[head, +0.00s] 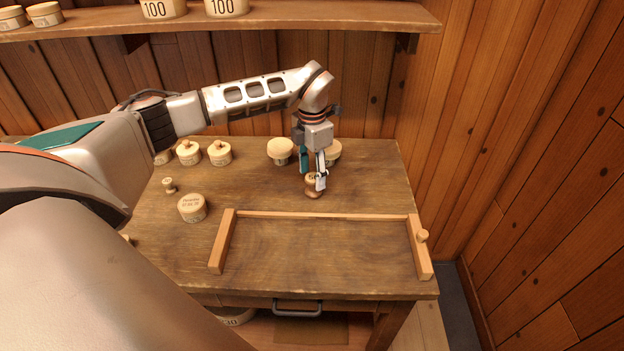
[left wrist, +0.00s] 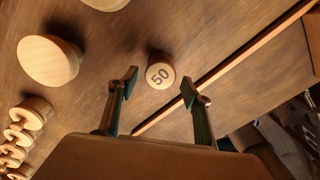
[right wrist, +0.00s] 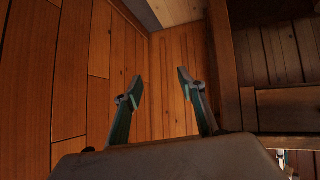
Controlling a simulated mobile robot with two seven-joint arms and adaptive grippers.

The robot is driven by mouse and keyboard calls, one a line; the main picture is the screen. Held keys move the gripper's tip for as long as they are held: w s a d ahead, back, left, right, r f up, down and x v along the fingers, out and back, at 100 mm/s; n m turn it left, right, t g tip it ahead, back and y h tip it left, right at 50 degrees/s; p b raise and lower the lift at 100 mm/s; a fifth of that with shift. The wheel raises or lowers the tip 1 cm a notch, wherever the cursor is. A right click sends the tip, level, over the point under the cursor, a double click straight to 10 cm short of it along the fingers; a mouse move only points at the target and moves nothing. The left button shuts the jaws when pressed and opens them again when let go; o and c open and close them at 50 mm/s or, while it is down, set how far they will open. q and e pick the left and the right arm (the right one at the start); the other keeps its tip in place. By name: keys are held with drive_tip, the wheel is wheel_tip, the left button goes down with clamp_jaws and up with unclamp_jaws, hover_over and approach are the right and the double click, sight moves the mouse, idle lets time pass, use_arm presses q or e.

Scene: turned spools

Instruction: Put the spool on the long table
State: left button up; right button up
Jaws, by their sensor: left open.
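A small turned wooden spool (head: 313,192) with "50" on its top stands on the long wooden table (head: 270,255), just behind a thin wooden rail. My left gripper (head: 313,174) hangs over it, with one finger partly in front of it. In the left wrist view the spool (left wrist: 160,71) shows its "50" end in the gap ahead of my open left fingers (left wrist: 160,87). The jaws are not closed on it. My right gripper (right wrist: 159,82) is open and empty in the right wrist view, facing wooden boards, away from the table top.
A low wooden frame (head: 320,216) borders the front of the table, with clear wood inside it. A lidded round box (head: 192,207), a small spool (head: 169,185) and several pale turned pieces (head: 280,149) stand left and behind. A shelf (head: 300,15) runs above; a plank wall closes the right.

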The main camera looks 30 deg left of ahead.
sight(312, 178)
use_arm(q)
wheel_tip(312, 178, up, 10)
drive_tip(key=shift+f+b, duration=0.2)
drive_tip(key=shift+b, duration=0.15)
idle(0.4)
